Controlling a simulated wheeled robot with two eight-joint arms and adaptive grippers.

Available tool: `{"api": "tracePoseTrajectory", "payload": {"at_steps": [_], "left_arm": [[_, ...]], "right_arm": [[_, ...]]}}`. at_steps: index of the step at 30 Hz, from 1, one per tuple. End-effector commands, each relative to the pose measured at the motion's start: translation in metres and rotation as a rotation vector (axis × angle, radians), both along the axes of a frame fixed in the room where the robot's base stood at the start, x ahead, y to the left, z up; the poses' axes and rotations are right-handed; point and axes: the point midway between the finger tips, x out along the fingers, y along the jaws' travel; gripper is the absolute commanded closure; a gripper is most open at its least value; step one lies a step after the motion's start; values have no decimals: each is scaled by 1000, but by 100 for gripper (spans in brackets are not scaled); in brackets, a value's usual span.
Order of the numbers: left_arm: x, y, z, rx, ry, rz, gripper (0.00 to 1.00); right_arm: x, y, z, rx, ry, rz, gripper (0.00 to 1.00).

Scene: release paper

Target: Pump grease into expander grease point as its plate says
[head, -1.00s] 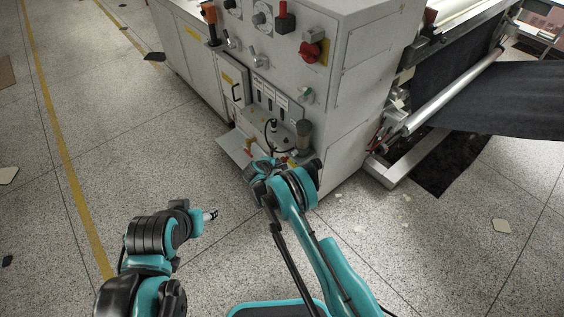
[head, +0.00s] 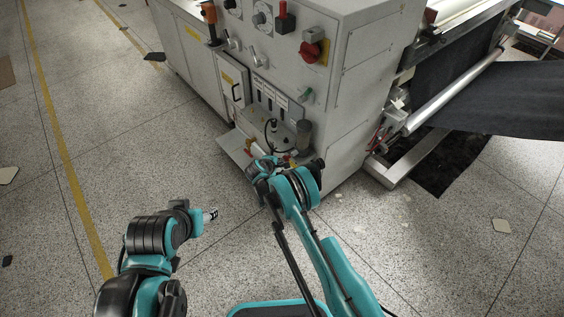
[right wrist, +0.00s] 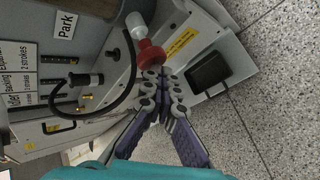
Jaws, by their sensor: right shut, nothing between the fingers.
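In the right wrist view, the plate beside the grease points reads "Expander 2 strokes" (right wrist: 20,62), with a "Backing 2 strokes" row and a partly cut-off "Idler" row. Brass grease fittings (right wrist: 84,98) sit near a black hose coupler (right wrist: 86,79). The black hose (right wrist: 128,88) curves from it towards a white cylinder (right wrist: 135,25) with a red collar (right wrist: 150,54). My right gripper (right wrist: 161,76) is shut and empty, its tips close to the red collar; contact is unclear. It is partly hidden in the head view. My left gripper (head: 212,214) is over the floor, away from the machine.
The grey machine cabinet (head: 360,75) rises behind the grease bay. A lower shelf (head: 232,146) juts from it.

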Motion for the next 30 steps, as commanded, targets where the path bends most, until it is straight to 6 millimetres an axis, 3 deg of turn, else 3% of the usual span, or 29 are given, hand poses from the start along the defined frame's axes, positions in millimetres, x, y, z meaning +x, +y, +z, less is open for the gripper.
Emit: {"api": "tracePoseTrajectory", "payload": {"at_steps": [30], "left_arm": [[0,0,0,0,0,0,48]], "right_arm": [[5,-8,0,-2,0,-2,100]]}}
